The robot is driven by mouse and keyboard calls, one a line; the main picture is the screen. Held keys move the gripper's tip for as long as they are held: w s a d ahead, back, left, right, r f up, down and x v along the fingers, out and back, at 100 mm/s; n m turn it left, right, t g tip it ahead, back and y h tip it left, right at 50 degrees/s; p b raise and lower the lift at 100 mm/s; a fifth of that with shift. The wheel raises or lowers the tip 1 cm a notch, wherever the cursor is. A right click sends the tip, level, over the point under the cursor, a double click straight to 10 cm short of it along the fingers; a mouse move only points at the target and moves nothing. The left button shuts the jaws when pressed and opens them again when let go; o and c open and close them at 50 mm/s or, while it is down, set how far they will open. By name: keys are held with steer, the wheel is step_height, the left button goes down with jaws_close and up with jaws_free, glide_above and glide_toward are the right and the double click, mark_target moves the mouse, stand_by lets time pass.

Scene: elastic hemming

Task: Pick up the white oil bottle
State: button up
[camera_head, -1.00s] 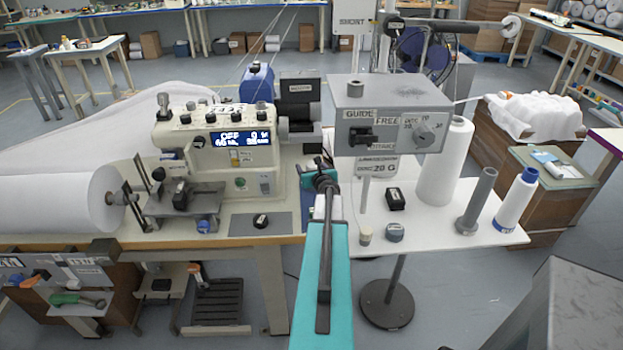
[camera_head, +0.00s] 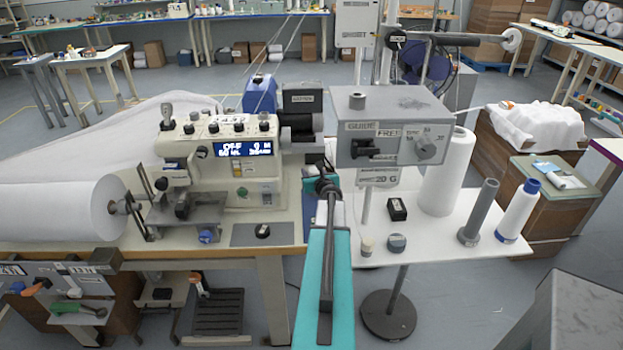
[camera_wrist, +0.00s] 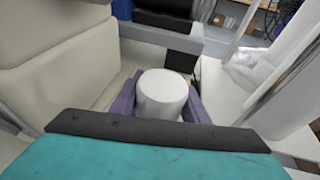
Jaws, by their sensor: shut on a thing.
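The white oil bottle shows in the wrist view as a plain white cylinder (camera_wrist: 161,97) with a flat round top. It stands between the two purple fingers of my gripper (camera_wrist: 160,108), one at each side, and the gripper is shut on it. The bottle's lower part is hidden by the dark edge and teal part of my arm. In the head view my gripper (camera_head: 322,190) is beside the right end of the sewing machine, and my arm hides most of the bottle there. I cannot tell whether its base touches anything.
The sewing machine (camera_head: 228,155) stands close on the left. A grey guide box (camera_head: 392,130) and a white side table (camera_head: 440,235) are on the right, with a white cone (camera_head: 447,175), a grey post (camera_head: 478,212) and a blue-capped white bottle (camera_head: 518,212). A large white roll (camera_head: 60,210) lies far left.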

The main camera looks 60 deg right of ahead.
step_height(320, 180, up, 16)
steer(key=p, duration=0.2)
steer(key=shift+f, duration=0.15)
stand_by(0.8)
